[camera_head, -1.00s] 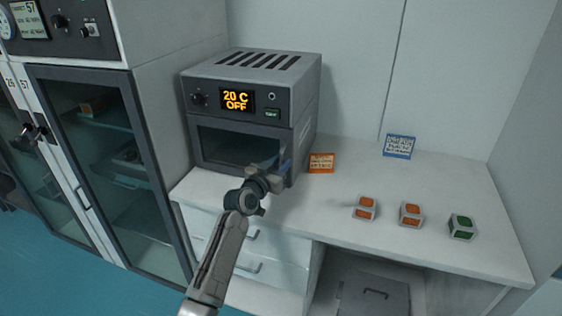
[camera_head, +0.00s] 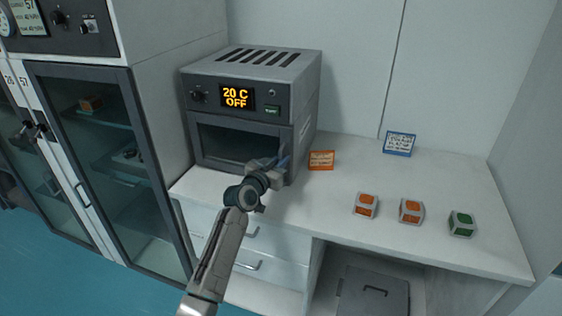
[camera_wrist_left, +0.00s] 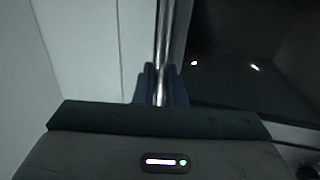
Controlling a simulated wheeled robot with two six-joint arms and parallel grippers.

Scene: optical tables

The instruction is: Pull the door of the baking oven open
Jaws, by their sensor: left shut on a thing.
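The baking oven (camera_head: 292,112) is a grey box on the white bench, with a lit display reading 20 C OFF. Its door (camera_head: 215,143) has a dark window and looks shut or nearly so. My left gripper (camera_head: 273,168) is at the lower right of the door and partly covers that corner. In the left wrist view its dark fingers (camera_wrist_left: 161,86) are shut around a shiny metal bar, the door handle (camera_wrist_left: 163,35). The dark door window (camera_wrist_left: 245,60) lies right of the bar. My right gripper is not in view.
An orange label card (camera_head: 321,160) stands right of the oven, and a blue-edged card (camera_head: 399,144) stands farther back. Two orange-topped blocks (camera_head: 366,205) (camera_head: 411,211) and a green one (camera_head: 462,223) are on the bench (camera_head: 445,180). A glass-door cabinet (camera_head: 115,165) stands at left.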

